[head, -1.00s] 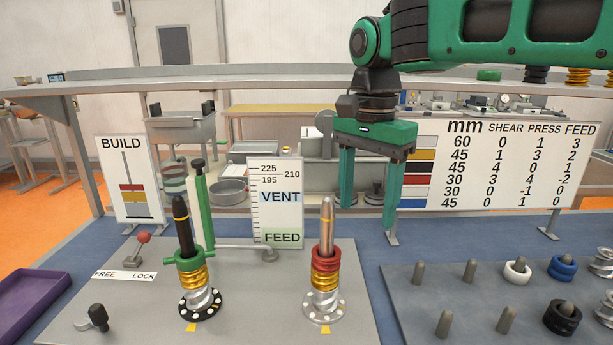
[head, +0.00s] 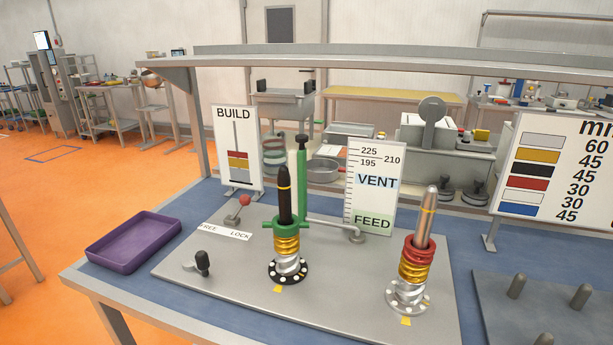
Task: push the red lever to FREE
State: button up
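The red lever's round knob (head: 244,200) stands on a small grey base at the left back of the grey plate (head: 348,296). Its stem leans to the right, toward the LOCK end of the label. The white FREE/LOCK label (head: 226,231) lies in front of it, with FREE at its left end and LOCK at its right. My gripper is not in the head view.
Right of the lever stand a black-tipped post (head: 284,195) with a green collar and a copper post (head: 428,215) with a red ring. A black-knobbed handle (head: 203,263) is in front. A BUILD sign (head: 238,150) stands behind, a purple tray (head: 134,241) left.

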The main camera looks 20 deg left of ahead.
aim_at(244, 201)
jog(key=u, duration=0.65)
jog(key=k, duration=0.95)
jog(key=u, duration=0.5)
jog(key=i, duration=0.95)
jog(key=z, duration=0.05)
